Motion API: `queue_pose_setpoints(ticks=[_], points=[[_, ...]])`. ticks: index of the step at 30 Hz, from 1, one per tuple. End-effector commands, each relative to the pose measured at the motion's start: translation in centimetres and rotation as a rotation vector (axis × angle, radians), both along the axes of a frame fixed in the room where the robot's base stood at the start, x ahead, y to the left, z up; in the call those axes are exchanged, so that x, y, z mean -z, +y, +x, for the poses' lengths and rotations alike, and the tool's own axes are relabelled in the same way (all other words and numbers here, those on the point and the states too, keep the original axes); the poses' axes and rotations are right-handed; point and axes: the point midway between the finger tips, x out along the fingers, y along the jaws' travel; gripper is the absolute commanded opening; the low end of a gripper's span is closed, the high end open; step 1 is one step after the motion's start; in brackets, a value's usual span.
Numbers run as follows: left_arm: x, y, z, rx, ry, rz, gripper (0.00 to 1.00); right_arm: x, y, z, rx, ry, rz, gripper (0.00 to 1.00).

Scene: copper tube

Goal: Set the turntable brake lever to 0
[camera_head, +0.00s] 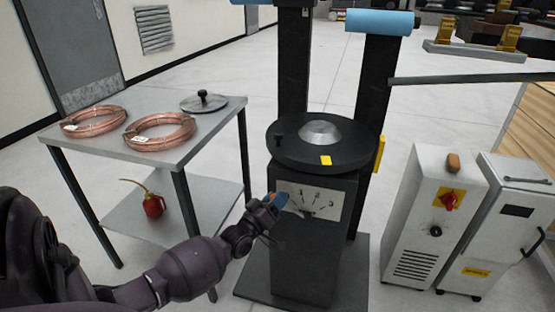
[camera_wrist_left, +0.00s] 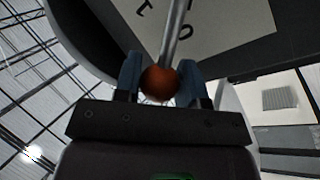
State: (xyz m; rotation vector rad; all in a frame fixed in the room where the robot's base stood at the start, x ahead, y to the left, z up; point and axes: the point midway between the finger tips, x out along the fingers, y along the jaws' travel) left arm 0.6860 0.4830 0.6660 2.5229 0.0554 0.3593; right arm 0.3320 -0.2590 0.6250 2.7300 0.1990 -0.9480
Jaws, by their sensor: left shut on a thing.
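The black turntable (camera_head: 355,155) with a metal cone in its middle sits on a dark pedestal (camera_head: 305,255). The pedestal's front has a pale dial plate (camera_head: 328,201) with markings; a corner of it also shows in the left wrist view (camera_wrist_left: 222,28). The brake lever is a metal rod (camera_wrist_left: 176,38) with an orange-red ball knob (camera_wrist_left: 160,84). My left gripper (camera_head: 278,201) is at the plate's left side, and its blue fingers (camera_wrist_left: 160,85) are shut on the knob. In the head view the gripper hides most of the lever. My right gripper is not in view.
A grey table (camera_head: 205,125) on the left holds two copper coils (camera_head: 95,121) and a lidded disc (camera_head: 203,102). A red oil can (camera_head: 154,206) stands on its lower shelf. White cabinets (camera_head: 425,225) stand right of the pedestal. Dark posts rise behind the turntable.

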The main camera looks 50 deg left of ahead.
Motion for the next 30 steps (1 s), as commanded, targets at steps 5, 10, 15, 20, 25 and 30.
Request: queue_pose_setpoints(ticks=[5,10,15,20,25,30], points=[[0.3,0.0,-0.1,-0.001,0.006,-0.003,0.0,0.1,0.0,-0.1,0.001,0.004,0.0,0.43],[0.3,0.0,-0.1,-0.001,0.006,-0.002,0.63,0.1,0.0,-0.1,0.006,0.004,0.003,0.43],[0.2,0.0,-0.1,0.0,0.004,-0.002,0.63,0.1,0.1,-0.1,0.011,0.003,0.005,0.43],[0.2,0.0,-0.3,-0.001,0.003,-0.001,0.63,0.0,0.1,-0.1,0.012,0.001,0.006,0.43],[0.4,-0.2,-2.1,-0.001,0.002,-0.001,0.63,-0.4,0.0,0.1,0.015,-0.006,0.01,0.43],[1.2,-0.6,-5.1,-0.003,0.002,-0.002,0.63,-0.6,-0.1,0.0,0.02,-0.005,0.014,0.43]])
